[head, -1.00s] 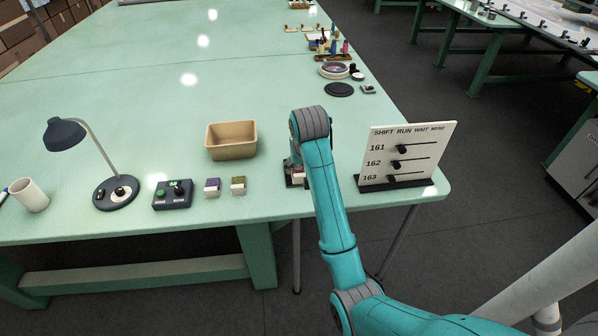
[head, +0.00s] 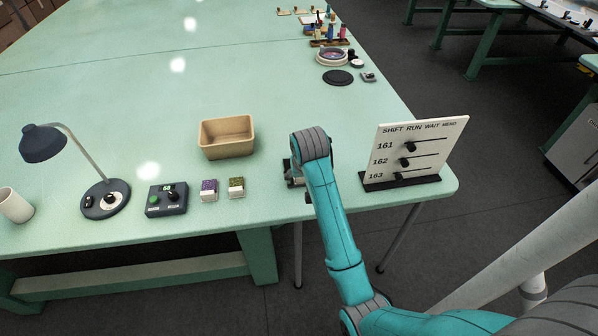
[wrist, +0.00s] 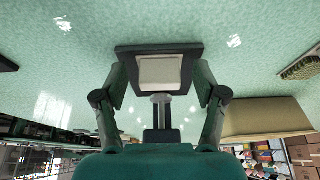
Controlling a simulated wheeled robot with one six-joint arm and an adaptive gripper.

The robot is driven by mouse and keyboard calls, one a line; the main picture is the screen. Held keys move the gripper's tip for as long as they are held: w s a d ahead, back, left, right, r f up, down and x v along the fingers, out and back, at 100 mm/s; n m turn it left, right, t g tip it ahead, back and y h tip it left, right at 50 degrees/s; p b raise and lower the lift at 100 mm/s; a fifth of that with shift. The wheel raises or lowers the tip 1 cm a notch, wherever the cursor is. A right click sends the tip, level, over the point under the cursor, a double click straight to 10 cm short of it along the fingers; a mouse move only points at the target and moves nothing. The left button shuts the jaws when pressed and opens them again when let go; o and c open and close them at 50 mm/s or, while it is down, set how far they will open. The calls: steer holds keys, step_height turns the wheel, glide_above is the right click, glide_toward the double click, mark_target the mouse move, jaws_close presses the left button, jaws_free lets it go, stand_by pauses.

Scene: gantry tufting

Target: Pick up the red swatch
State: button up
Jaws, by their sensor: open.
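I see no red face in the present views, so I cannot pick out the red swatch for certain. In the wrist view a pale square block (wrist: 160,70) with a dark frame (wrist: 158,49) around it sits on the table, between and just beyond the fingertips. Whether it is the red swatch or its holder I cannot tell. My gripper (wrist: 160,84) is open, one finger on each side, with no clear grip on anything. In the head view my arm hides most of the gripper and what is under it, left of the sign board.
A purple swatch (head: 209,190) and an olive swatch (head: 236,187) stand left of my arm. Near them are a tan bin (head: 227,137), a control box (head: 167,199) and a lamp (head: 42,143). The sign board (head: 415,150) stands close on the right.

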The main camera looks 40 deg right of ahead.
steer(key=shift+c, duration=0.3)
steer(key=c, duration=0.9)
steer(key=shift+r, duration=0.1)
